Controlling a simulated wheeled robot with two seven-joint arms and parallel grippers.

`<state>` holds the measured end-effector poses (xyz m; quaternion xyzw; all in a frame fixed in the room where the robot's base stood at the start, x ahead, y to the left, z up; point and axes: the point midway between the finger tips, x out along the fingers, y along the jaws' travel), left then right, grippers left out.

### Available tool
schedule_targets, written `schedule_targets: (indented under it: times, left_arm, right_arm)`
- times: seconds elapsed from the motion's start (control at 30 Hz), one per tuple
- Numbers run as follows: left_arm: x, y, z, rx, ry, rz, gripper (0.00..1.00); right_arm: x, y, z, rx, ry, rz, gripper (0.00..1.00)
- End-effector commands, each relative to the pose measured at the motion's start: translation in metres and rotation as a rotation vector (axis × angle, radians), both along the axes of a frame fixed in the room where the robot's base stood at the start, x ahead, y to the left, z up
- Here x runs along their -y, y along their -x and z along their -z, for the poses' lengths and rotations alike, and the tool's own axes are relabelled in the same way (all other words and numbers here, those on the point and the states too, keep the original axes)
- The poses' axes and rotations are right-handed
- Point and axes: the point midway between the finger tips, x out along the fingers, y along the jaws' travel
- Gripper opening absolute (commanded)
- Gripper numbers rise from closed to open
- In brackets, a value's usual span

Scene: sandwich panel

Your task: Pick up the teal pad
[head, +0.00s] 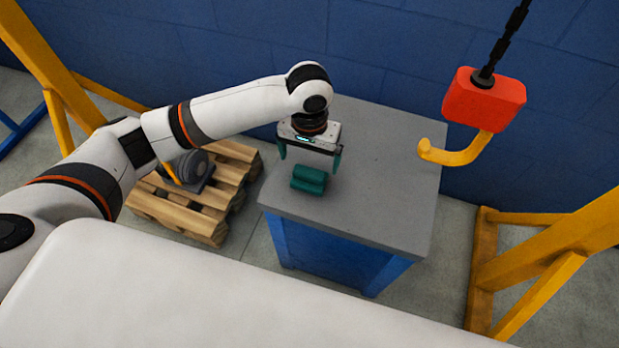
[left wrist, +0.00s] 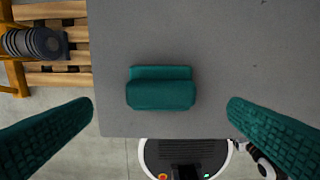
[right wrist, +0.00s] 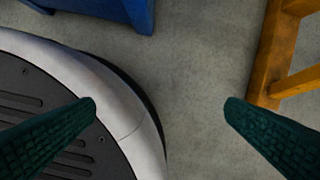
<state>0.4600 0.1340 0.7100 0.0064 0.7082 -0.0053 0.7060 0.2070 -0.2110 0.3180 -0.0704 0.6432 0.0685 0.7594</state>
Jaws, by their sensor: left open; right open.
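The teal pad (head: 309,178) lies on the grey top of a blue table (head: 385,190), near its front left edge. It also shows in the left wrist view (left wrist: 160,93), as a rounded block with a raised ridge along one side. My left gripper (head: 310,163) is open above the table, over and a little behind the pad. In the left wrist view the pad lies between the two teal fingers, apart from both. My right gripper (right wrist: 160,103) is open and empty, with floor and part of my own base below it.
A wooden pallet (head: 205,207) with a dark round object (head: 190,168) stands left of the table. A red hook block (head: 484,100) with a yellow hook (head: 455,155) hangs over the table's right side. Yellow frames (head: 545,265) stand on both sides. The right tabletop is clear.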

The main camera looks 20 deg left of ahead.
Motion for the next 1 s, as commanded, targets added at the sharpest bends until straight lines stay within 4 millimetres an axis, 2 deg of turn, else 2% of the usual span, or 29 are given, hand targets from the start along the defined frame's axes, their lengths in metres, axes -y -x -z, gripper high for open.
schedule_targets:
  times: [0.23,0.5,0.63,0.87,1.0]
  left_arm:
    - [0.0,0.0,0.019,0.001,-0.001,0.0,0.98]
    - [0.0,0.0,0.058,0.002,0.0,0.001,0.98]
    - [0.0,0.0,0.065,0.003,0.0,0.002,0.98]
    - [0.0,0.0,0.066,0.003,0.001,0.002,0.98]
    - [0.0,0.0,0.066,0.003,0.001,0.002,0.77]
  right_arm:
    - [-0.001,-0.012,-0.01,0.01,-0.001,0.002,0.94]
    - [-0.005,-0.033,-0.035,0.029,-0.004,0.006,0.94]
    - [-0.005,-0.038,-0.043,0.032,-0.004,0.007,0.94]
    - [-0.005,-0.038,-0.044,0.031,-0.003,0.007,0.94]
    - [-0.005,-0.038,-0.044,0.031,-0.003,0.007,0.94]
